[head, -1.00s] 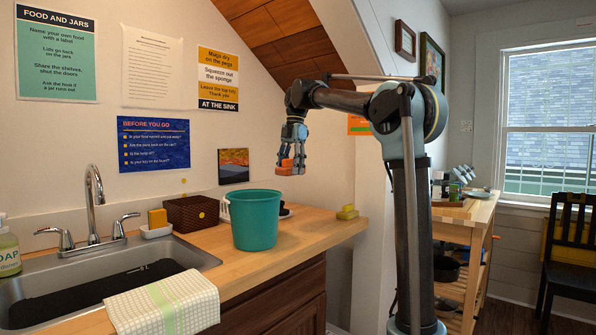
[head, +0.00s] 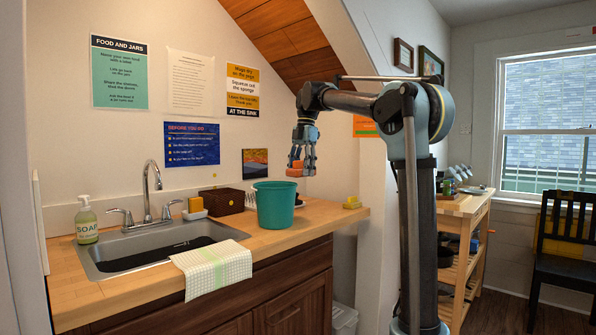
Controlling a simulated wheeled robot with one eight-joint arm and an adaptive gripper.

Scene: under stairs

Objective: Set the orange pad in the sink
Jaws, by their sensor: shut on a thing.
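My gripper (head: 302,161) hangs above the right part of the counter, to the right of and higher than the teal bucket. It is shut on the orange pad (head: 295,172), which shows between and below the fingers, clear of the counter. The sink (head: 110,266) is a metal basin set in the counter at the left, with a dark mat or shadow inside. A faucet (head: 147,195) with two handles stands behind it. The far inside of the basin shows; its near part is partly covered by a towel at the right front corner.
A teal bucket (head: 273,206) stands between my gripper and the sink.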

